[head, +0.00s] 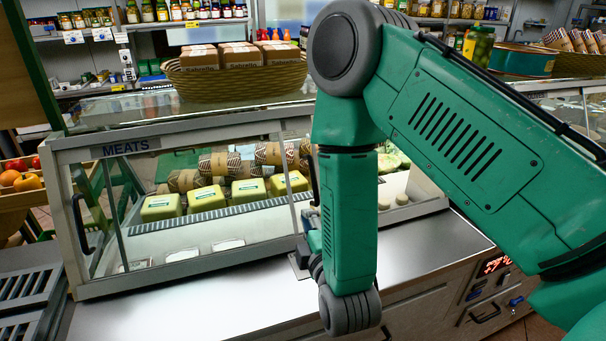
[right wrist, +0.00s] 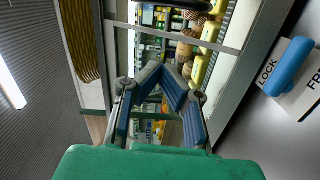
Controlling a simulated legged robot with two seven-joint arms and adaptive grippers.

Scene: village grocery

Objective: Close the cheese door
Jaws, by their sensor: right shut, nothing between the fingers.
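A glass-fronted display case stands on the counter, with a MEATS label (head: 125,147) on its upper left rail. A framed glass door (head: 120,215) with a dark handle (head: 82,222) is at its left. No cheese label shows; my right arm covers the middle and right of the case front, so the state of a door there cannot be told. In the right wrist view my right gripper (right wrist: 163,70) is shut and empty, with its tips in front of the case frame (right wrist: 225,48). In the head view it is mostly hidden behind my forearm. My left gripper is out of view.
Green-yellow blocks (head: 207,199) and wrapped rolls (head: 220,163) lie inside the case. A basket of boxes (head: 240,78) stands on top. The steel counter (head: 190,310) in front is clear. A blue lever (right wrist: 290,66) by a LOCK label shows in the wrist view.

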